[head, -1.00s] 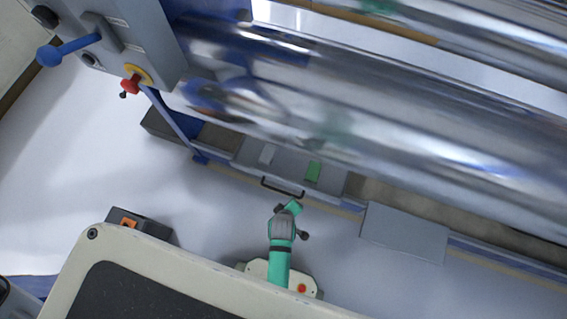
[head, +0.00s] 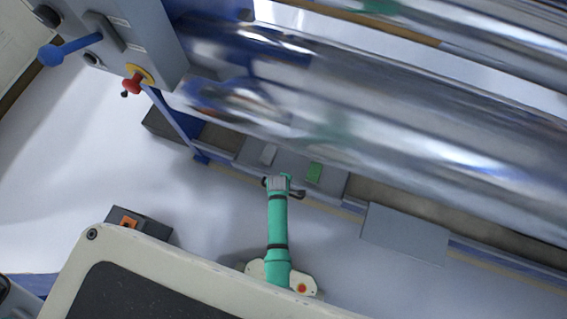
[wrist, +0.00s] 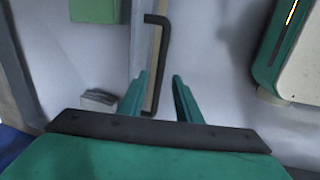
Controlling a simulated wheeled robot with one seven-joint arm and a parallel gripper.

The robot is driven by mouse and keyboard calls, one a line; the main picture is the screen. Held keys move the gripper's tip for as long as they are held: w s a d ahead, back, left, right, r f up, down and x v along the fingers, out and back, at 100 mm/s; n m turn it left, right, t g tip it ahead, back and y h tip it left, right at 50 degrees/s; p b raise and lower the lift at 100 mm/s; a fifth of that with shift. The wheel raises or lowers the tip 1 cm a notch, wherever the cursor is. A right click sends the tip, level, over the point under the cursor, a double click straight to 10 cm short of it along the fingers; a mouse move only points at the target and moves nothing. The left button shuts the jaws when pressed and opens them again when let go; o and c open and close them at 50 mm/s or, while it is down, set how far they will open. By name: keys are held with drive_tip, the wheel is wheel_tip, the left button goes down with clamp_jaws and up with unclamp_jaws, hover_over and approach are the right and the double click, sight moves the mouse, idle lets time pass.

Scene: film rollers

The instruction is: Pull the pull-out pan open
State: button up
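The pull-out pan (head: 290,163) is a grey tray low under the rollers, with its front edge near the machine's lower rail. Its black bar handle (head: 298,194) is partly covered by my arm in the head view. In the wrist view the handle (wrist: 162,60) runs up the picture, its lower end between my fingers. My gripper (wrist: 160,77) is open, with a green finger on each side of the handle's line. A gap shows on the right; I cannot tell whether the left finger touches the bar. The fingertips are hidden in the head view.
Large shiny rollers (head: 400,130) hang above. A grey plate (head: 405,234) is to the right, and a blue post (head: 175,125) to the left.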

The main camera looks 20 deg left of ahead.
drive_tip(key=shift+w+d+f, duration=0.1)
drive_tip(key=shift+w+f, duration=0.1)
drive_tip(key=shift+f, duration=0.9)
drive_tip(key=shift+w+f, duration=0.2)
drive_tip(key=shift+f, duration=0.9)
clamp_jaws()
